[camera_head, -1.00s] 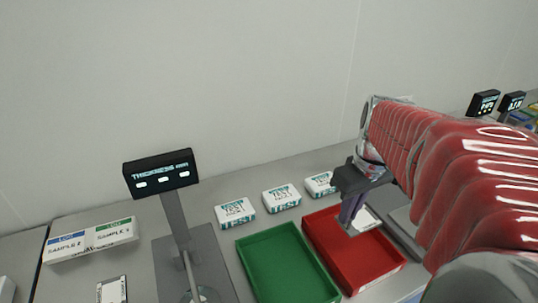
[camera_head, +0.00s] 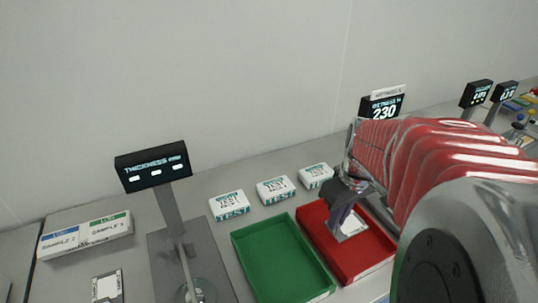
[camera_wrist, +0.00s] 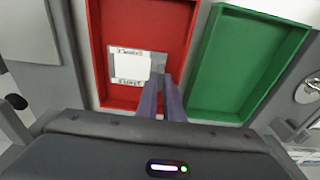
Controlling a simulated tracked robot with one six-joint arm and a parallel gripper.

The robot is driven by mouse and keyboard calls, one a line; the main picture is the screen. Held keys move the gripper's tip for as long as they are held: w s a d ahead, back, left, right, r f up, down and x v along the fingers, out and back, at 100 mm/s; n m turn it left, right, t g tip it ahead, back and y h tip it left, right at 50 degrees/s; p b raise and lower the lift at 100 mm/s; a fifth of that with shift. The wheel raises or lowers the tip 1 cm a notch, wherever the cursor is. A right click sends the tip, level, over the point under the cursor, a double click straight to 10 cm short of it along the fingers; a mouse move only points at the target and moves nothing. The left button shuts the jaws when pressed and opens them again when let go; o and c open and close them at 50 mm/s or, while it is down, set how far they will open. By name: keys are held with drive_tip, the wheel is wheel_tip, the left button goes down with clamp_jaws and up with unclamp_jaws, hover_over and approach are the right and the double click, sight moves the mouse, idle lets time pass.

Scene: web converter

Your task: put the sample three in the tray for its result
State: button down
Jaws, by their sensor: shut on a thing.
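My gripper (camera_head: 341,212) is over the red tray (camera_head: 374,267), with its fingers shut on a flat white-and-grey sample card (camera_head: 352,225). In the wrist view the card (camera_wrist: 131,68) is at the fingertips (camera_wrist: 160,80), inside the outline of the red tray (camera_wrist: 104,20). I cannot tell whether the card touches the tray floor. Its printed label is too blurred to read. The empty green tray (camera_head: 283,262) stands beside the red one, to its left in the head view; it also shows in the wrist view (camera_wrist: 240,65).
A thickness gauge (camera_head: 153,166) with a dashed display stands left of the trays. Another display (camera_head: 381,107) reads 230. Several white TEST boxes (camera_head: 276,190) line the back. A sample box (camera_head: 87,236) and another card (camera_head: 107,287) lie at the left.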

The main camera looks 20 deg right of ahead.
sight(334, 231)
drive_tip(key=shift+f, duration=1.85)
drive_tip(key=shift+f, duration=0.1)
drive_tip(key=c, duration=1.9)
unclamp_jaws()
wheel_tip(334, 231, up, 12)
drive_tip(key=s, duration=0.1)
drive_tip(key=shift+s, duration=0.25)
